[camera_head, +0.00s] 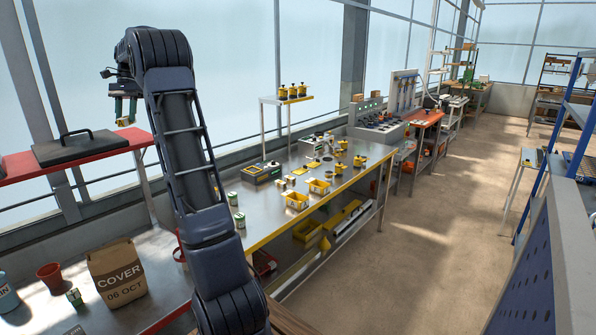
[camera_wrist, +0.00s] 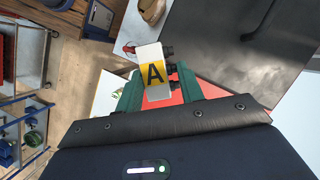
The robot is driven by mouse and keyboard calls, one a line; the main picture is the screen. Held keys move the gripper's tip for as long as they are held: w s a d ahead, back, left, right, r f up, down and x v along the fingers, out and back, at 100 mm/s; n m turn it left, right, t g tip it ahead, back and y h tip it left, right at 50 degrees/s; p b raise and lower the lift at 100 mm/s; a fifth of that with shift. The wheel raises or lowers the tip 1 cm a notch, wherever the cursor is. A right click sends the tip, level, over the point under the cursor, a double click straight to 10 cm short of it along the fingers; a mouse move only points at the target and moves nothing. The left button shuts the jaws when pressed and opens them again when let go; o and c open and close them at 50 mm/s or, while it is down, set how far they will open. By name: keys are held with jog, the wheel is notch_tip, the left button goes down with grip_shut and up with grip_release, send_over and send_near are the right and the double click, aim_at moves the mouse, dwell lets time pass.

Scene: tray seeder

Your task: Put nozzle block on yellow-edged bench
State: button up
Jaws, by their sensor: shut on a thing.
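My gripper (camera_head: 121,108) is raised at the upper left in the head view, above the far end of a red-topped shelf. In the wrist view its green fingers (camera_wrist: 156,92) are shut on a white block (camera_wrist: 151,54) with a yellow band marked "A" and dark stubs on its right side; I take it to be the nozzle block. In the head view only a small yellow bit of it (camera_head: 124,122) shows below the fingers. The yellow-edged bench (camera_head: 262,219) has a steel top and stands at the middle, right of my arm and apart from the block.
The bench holds yellow bins (camera_head: 297,200), a dark-and-yellow case (camera_head: 262,172) and small green-and-white tins (camera_head: 239,220). Bare steel shows between them. The red shelf (camera_head: 105,158) carries a black lidded slab (camera_head: 80,147). A "COVER" bag (camera_head: 117,272) stands at lower left.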

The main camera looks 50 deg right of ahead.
jog(key=s+d+f+m+t, duration=0.1)
jog(key=s+d+f+m, duration=0.2)
jog(key=d, duration=0.4)
jog(key=s+d+f+m+t, duration=0.1)
jog(key=d+f+m, duration=0.2)
jog(key=d+f, duration=0.3)
jog(key=s+d+f+m+t, duration=0.1)
jog(key=s+d+f+m, duration=0.15)
jog(key=d, duration=0.65)
jog(key=s+d+f+m+t+h, duration=0.1)
jog(key=s+d+f+m+t, duration=0.1)
jog(key=s+d+f+m, duration=0.6)
jog(key=s+d+f+m+t+h, duration=0.15)
jog(key=s+d+f+m, duration=0.35)
jog(key=d+f, duration=0.5)
jog(key=shift+n+y, duration=0.25)
jog(key=shift+n, duration=0.4)
jog(key=f, duration=1)
jog(key=s+f, duration=0.1)
jog(key=f, duration=0.4)
jog(key=shift+d+f, duration=0.1)
jog(key=shift+d, duration=0.2)
jog(key=shift+t, duration=0.25)
jog(key=shift+f, duration=2.5)
jog(key=shift+f, duration=0.1)
jog(key=o, duration=0.8)
jog(key=shift+o, duration=1.2)
